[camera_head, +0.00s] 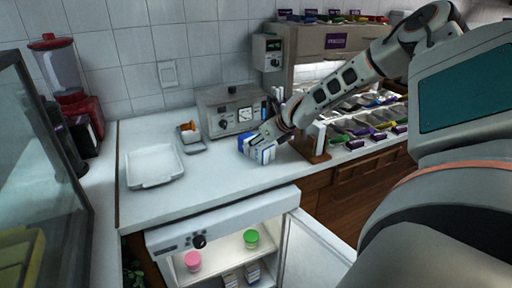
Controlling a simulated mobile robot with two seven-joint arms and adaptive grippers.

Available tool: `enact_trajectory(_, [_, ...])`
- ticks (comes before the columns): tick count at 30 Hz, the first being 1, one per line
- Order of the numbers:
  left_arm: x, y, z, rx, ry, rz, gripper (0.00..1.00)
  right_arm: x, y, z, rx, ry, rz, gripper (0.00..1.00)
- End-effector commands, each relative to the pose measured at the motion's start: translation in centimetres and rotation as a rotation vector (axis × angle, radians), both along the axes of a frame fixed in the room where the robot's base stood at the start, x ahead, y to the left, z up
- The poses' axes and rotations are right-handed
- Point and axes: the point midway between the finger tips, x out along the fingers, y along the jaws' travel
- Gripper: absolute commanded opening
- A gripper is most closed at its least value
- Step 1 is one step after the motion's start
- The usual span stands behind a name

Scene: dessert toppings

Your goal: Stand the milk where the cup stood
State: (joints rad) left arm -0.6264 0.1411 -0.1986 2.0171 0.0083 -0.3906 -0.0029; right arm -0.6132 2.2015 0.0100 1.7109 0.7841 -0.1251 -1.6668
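A blue and white carton (266,155), which looks like the milk, stands on the white counter below the end of my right arm. My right gripper (262,140) is right at the carton and overlaps it in the view. The fingers blend with the carton, so I cannot tell whether they are closed on it. A pink cup-like tub (192,261) and a green one (251,239) sit inside the open fridge (222,222) under the counter. I cannot tell which spot the task's cup stood on. My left gripper is not in view.
A white tray (154,165) lies on the counter at left. A small scale (190,136) with an orange item and a grey appliance (232,110) stand at the back. The fridge door (312,255) hangs open. The counter's front middle is clear.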

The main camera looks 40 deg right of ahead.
Motion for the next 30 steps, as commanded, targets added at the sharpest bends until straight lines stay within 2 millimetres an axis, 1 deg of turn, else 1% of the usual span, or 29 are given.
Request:
enact_trajectory(5, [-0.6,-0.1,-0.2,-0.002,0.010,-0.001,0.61,0.1,0.0,0.5,-0.001,-0.002,0.001,0.00])
enact_trajectory(8, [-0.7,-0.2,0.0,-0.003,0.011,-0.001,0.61,0.1,0.1,1.2,-0.001,-0.004,0.003,0.00])
enact_trajectory(11, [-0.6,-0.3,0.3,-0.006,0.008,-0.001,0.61,0.2,0.1,2.6,-0.003,-0.006,0.003,0.00])
enact_trajectory(14, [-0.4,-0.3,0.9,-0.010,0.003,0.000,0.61,0.2,0.1,4.7,-0.006,-0.008,0.004,0.00])
enact_trajectory(19, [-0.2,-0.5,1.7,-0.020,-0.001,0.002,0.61,0.2,0.0,9.6,-0.010,-0.009,0.004,0.00])
enact_trajectory(25, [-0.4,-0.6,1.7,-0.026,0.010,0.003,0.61,0.1,0.0,14.9,-0.008,-0.007,0.002,0.00])
enact_trajectory(26, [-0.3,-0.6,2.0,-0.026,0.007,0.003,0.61,0.1,-0.1,15.7,-0.008,-0.007,0.001,0.00])
enact_trajectory(27, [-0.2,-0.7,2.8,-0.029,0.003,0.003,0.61,0.0,-0.1,16.8,-0.004,-0.008,0.000,0.00])
enact_trajectory(30, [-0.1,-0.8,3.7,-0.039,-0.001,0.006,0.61,0.0,-0.1,18.5,-0.003,-0.006,0.000,0.00])
